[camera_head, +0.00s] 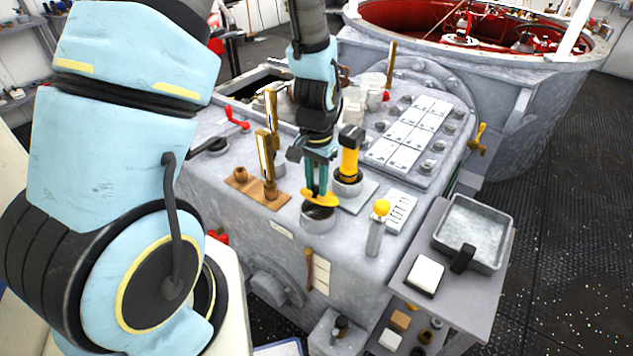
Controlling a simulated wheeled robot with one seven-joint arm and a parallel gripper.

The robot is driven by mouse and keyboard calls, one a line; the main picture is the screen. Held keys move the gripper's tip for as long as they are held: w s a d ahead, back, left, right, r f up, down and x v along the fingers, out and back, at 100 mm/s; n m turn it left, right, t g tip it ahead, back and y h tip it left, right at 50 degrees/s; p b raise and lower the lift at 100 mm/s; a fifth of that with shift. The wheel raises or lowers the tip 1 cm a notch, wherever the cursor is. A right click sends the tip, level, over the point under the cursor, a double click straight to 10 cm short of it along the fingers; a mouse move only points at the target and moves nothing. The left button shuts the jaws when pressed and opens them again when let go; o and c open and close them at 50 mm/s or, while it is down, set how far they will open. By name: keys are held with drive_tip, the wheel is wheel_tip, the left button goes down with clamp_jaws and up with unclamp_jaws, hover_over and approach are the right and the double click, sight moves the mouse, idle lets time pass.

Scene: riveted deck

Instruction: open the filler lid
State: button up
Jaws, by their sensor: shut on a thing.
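The filler lid (327,200) is a flat yellow piece at the front of the grey machine's top. It sits over the back part of a round metal filler neck (318,223), whose dark opening shows in front of and below it. My gripper (317,192) points down from above with teal fingers and is shut on the lid. The lid looks slightly tilted. The fingers hide part of it, and I cannot tell whether it still touches the neck's rim.
Close right stands a black and yellow handle (350,155) in a round socket. Close left, brass levers (267,165) rise from a wooden plate (255,192). A yellow-topped cylinder (377,230) stands at the front right. A side shelf holds a metal tray (470,205).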

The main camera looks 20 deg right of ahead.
clamp_jaws()
drive_tip(key=shift+w+d+r, duration=0.25)
idle(1.0)
drive_tip(key=shift+w+d+r, duration=0.35)
drive_tip(key=shift+d, duration=0.1)
drive_tip(key=shift+w+d+r+p, duration=0.35)
drive_tip(key=shift+w+d, duration=0.3)
drive_tip(key=shift+d, duration=0.2)
drive_tip(key=shift+w+d+f+b, duration=0.15)
drive_tip(key=shift+w+d+b, duration=0.1)
drive_tip(key=shift+w+d, duration=0.65)
drive_tip(key=shift+w+d+f+b, duration=0.1)
drive_tip(key=shift+w+d+b, duration=0.15)
drive_tip(key=shift+w+d, duration=0.65)
drive_tip(key=shift+s+d, duration=0.2)
drive_tip(key=shift+d, duration=0.05)
